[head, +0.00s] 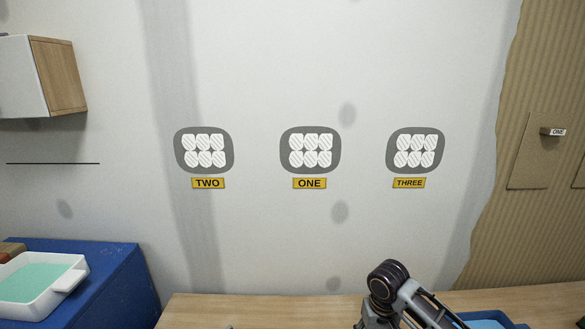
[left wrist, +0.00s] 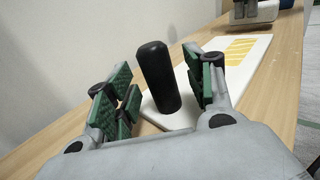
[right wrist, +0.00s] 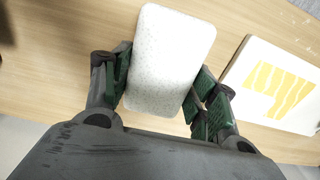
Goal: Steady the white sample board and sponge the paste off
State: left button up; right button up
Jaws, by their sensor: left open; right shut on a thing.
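The white sample board (left wrist: 215,70) lies on the wooden table, with yellow paste stripes (left wrist: 240,50) on its far part and an upright black handle (left wrist: 155,72) at its near end. My left gripper (left wrist: 162,90) is open, with its fingers on either side of the handle. My right gripper (right wrist: 160,88) is shut on a white speckled sponge (right wrist: 168,58). In the right wrist view the board (right wrist: 240,70) and its stripes (right wrist: 278,88) are to the right of the sponge, apart from it. The head view does not show the board.
The wooden table (head: 240,312) runs along a pale wall with three grey panels marked TWO (head: 208,183), ONE (head: 310,183) and THREE (head: 409,183). A white tray (head: 72,281) stands on a blue cabinet (head: 115,270) at left. A blue tray (head: 510,322) is at lower right.

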pick_arm(q)
jog(key=shift+w+d, duration=0.2)
jog(key=shift+w+d, duration=0.35)
grip_shut()
dwell(0.5)
jog(key=shift+f, duration=0.1)
dwell(0.5)
